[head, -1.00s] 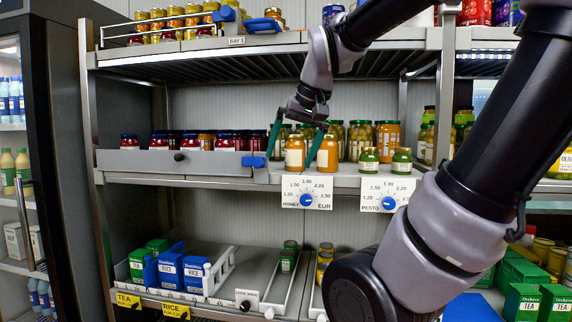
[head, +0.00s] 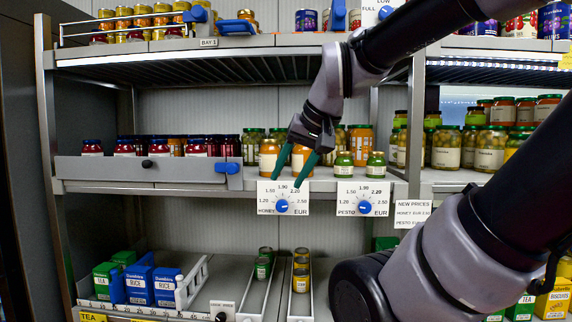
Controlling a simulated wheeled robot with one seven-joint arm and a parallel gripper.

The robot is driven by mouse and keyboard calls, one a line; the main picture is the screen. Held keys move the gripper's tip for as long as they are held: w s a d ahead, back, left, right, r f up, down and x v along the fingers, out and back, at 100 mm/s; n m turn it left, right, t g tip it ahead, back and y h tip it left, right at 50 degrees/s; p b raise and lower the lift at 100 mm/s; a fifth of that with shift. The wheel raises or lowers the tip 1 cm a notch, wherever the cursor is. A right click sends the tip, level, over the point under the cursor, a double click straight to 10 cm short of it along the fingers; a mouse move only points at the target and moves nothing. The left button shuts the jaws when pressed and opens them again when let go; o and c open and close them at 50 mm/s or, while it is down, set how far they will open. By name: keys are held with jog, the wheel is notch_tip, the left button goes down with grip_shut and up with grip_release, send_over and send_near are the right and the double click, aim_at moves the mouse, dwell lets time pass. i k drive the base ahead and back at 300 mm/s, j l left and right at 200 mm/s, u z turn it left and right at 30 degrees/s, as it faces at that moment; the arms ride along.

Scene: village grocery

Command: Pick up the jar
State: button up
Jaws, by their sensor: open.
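Several jars stand on the middle shelf. Two orange honey jars with white labels are nearest my gripper, a left one (head: 267,157) and a right one (head: 298,160). Two small green pesto jars (head: 343,166) (head: 376,166) stand to their right, at the shelf's front. My gripper (head: 285,186) is open and empty, its two green fingers pointing down and left. In the head view the fingers cross in front of the honey jars, with the tips at the shelf edge, above the honey price card. I cannot tell how far they are from the jars.
A grey bin with dark red jars (head: 150,171) is at left. Price cards with blue dials for honey (head: 282,199) and pesto (head: 363,199) hang on the shelf edge. The upper shelf (head: 200,45) is overhead. Small tins (head: 263,265) stand in lanes below.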

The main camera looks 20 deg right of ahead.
aim_at(269, 151)
jog(key=j+z, duration=0.25)
jog(key=z, duration=0.2)
jog(key=j+z, duration=0.2)
jog(key=z, duration=0.3)
jog(key=k+j+z, duration=0.15)
jog(key=z, duration=0.3)
jog(key=k+j, duration=0.3)
jog(key=j, duration=0.2)
